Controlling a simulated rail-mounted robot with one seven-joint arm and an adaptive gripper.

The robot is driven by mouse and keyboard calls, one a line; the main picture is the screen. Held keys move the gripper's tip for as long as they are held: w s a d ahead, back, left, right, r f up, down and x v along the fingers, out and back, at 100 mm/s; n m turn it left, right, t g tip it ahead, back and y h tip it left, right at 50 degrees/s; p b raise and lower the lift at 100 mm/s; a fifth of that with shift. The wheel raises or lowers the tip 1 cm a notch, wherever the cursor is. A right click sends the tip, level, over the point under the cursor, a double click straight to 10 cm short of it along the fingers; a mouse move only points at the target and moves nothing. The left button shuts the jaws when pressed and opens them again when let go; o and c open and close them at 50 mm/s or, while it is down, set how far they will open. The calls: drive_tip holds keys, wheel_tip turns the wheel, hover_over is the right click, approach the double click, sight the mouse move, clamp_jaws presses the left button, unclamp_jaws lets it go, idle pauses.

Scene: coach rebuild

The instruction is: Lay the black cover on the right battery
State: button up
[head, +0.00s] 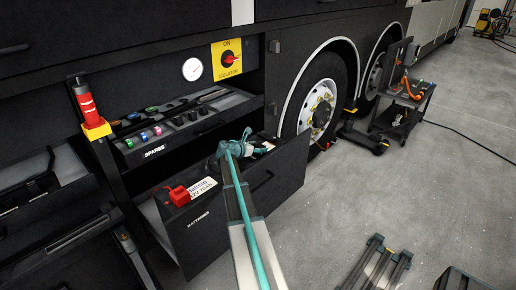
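The drawer marked BATTERIES (200,232) is pulled out from the coach. At its left end a red piece (178,196) sits beside a white label with writing (201,188). My teal arm reaches over the drawer and hides much of its inside. My gripper (248,138) is over the drawer's right part, small and partly hidden by my own wrist, so its fingers and any hold are unclear. A bit of a pale surface (264,146) shows just right of it, perhaps the right battery. I cannot make out the black cover for certain against the dark surroundings.
Above is an open SPARES drawer (156,152) with several coloured and dark small parts. A red-and-yellow post (91,108) stands left. The isolator switch (229,59) and a gauge (192,69) are above. A wheel (320,100) and a cart (402,108) are right.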

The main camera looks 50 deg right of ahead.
drive_tip(key=shift+o, duration=0.9)
drive_tip(key=shift+r, duration=0.1)
drive_tip(key=shift+a+r, duration=0.1)
drive_tip(key=shift+a, duration=0.1)
drive_tip(key=b+v, duration=0.1)
drive_tip(key=v, duration=1)
drive_tip(key=shift+a+r, duration=0.1)
drive_tip(key=shift+a, duration=0.25)
